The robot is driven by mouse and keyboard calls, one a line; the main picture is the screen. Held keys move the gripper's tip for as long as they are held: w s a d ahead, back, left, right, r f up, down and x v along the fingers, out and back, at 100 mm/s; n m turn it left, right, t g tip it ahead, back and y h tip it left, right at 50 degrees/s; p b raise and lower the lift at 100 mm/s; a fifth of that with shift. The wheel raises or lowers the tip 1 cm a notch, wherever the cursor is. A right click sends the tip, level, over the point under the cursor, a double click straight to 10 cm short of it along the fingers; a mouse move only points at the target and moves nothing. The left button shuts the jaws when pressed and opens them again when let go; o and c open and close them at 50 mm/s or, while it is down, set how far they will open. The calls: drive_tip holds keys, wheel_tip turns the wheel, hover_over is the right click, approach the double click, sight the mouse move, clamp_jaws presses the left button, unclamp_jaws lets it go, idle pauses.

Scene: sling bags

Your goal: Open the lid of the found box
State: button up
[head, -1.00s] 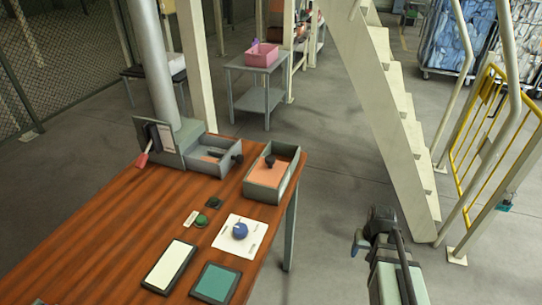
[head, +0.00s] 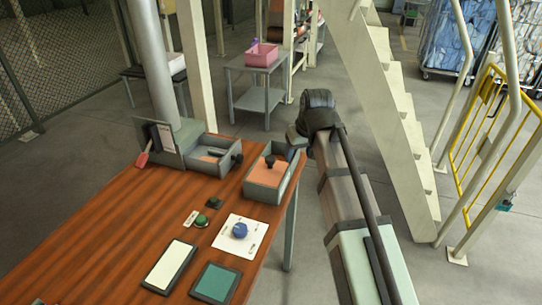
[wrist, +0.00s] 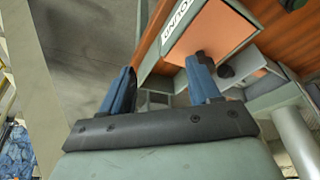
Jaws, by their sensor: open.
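The found box (head: 287,184) is a grey box at the right edge of the wooden table, with an orange top panel and a dark knob (head: 270,161). In the wrist view, the box (wrist: 233,47) shows partly legible dark lettering on a pale strip beside the orange panel. My gripper (head: 300,132) is beside the box's far right corner in the head view. In the wrist view, its two blue fingers (wrist: 162,64) are apart with nothing held between them. The right finger overlaps the box's image; I cannot tell whether it touches.
A second grey box (head: 205,165) with a dark knob stands to the left, near the post. A blue knob on a white sheet (head: 249,245), a green button (head: 201,220) and two flat pads lie nearer. Stairs (head: 385,110) rise to the right.

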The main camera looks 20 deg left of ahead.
drive_tip(key=n, duration=0.1)
approach(270, 158)
drive_tip(key=shift+y, duration=0.4)
drive_tip(key=x, duration=0.8)
drive_tip(key=shift+w+d+f, duration=0.15)
drive_tip(key=shift+d+f, duration=0.1)
drive_tip(key=shift+f, duration=0.1)
drive_tip(key=shift+c, duration=0.3)
clamp_jaws()
